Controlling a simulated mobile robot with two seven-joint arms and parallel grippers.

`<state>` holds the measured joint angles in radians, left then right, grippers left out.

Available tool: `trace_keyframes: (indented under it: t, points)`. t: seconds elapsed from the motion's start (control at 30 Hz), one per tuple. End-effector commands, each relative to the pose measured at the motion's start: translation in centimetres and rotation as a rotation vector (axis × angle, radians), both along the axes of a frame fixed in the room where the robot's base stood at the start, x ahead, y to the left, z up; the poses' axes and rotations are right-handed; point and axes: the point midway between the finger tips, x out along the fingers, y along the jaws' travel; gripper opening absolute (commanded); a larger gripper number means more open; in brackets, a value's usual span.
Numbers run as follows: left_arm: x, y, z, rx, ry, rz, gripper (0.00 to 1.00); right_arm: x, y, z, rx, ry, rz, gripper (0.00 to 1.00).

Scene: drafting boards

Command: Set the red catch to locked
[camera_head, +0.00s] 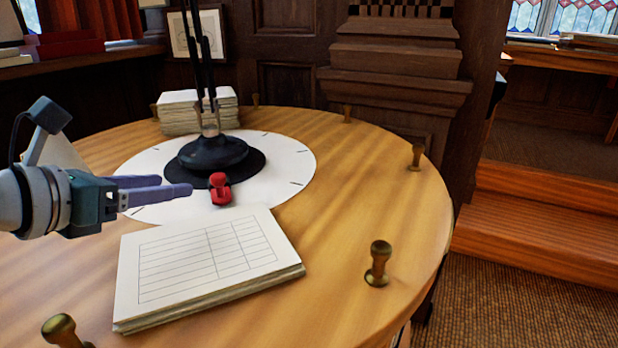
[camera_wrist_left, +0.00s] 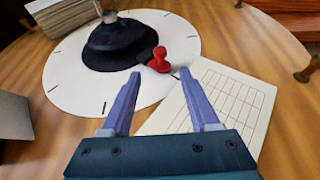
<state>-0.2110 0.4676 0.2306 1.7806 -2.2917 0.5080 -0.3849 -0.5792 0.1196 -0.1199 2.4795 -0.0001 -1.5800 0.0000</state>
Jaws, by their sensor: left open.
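The red catch (camera_head: 220,189) sits on the white dial disc (camera_head: 290,160), at the front edge of the black round base (camera_head: 212,150). It also shows in the left wrist view (camera_wrist_left: 159,60), beyond my fingertips and between their lines. I cannot read from these frames whether it is locked. My left gripper (camera_head: 190,186) is open and empty, just left of the catch in the head view and apart from it. In the left wrist view its two fingers (camera_wrist_left: 160,82) are spread wide. My right gripper is not in view.
A stack of ruled paper (camera_head: 205,255) lies in front of the disc on the round wooden table (camera_head: 350,190). Brass knobs (camera_head: 377,263) stand around the table's rim. A paper stack (camera_head: 180,115) stands behind, and dark upright rods rise from the black base. The table's right side is mostly clear.

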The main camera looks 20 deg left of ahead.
Motion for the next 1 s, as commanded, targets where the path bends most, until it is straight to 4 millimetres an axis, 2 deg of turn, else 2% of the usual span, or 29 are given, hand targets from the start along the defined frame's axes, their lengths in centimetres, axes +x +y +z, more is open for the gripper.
trace_keyframes:
  t: [0.53,0.7,1.0]
  points:
    - [7.6,-0.7,-3.2,-0.004,-0.003,0.001,0.61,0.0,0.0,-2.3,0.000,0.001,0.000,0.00]
    - [8.7,-0.8,-3.5,-0.005,-0.002,0.000,0.61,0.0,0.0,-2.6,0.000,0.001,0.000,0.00]
    - [8.8,-0.8,-3.5,-0.004,-0.002,-0.001,0.61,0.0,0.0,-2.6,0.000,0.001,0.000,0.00]
